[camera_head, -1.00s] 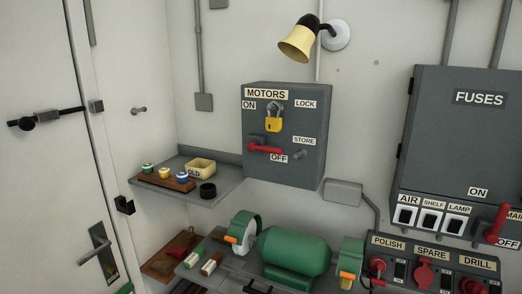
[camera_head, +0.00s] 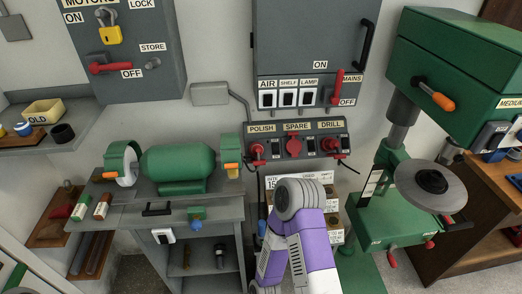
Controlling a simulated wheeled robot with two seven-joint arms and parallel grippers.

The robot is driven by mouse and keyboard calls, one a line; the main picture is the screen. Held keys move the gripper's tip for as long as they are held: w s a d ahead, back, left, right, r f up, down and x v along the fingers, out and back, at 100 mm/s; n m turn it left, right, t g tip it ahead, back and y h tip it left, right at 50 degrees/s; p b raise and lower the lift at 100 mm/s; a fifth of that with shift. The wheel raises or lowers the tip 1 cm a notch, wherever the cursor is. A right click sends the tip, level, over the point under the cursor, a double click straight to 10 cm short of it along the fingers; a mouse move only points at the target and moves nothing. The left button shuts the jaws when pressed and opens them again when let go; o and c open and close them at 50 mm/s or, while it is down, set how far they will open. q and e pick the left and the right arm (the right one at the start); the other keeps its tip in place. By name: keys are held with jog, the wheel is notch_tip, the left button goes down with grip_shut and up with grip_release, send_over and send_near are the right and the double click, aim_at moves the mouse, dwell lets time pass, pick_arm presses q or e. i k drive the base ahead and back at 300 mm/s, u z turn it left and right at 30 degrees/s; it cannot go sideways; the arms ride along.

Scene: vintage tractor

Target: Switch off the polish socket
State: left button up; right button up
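The polish socket (camera_head: 257,150) is under the POLISH label at the left end of a dark grey socket panel (camera_head: 297,128). A red plug sits in it, and a small dark rocker switch (camera_head: 275,148) is just right of it. The switch's position is too small to tell. A purple and grey bent arm of mine rises from the bottom, below the panel and apart from it. Neither gripper's fingertips show.
Right of the polish socket are the spare socket (camera_head: 293,146) and the drill socket (camera_head: 328,146). A fuse box (camera_head: 312,40) hangs above. A green bench grinder (camera_head: 180,168) stands left, and a green drill press (camera_head: 405,205) stands right.

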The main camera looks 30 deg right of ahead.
aim_at(275, 146)
jog(key=u, duration=2.15)
jog(key=k, duration=1.1)
jog(key=z, duration=1.85)
jog(key=i, duration=0.65)
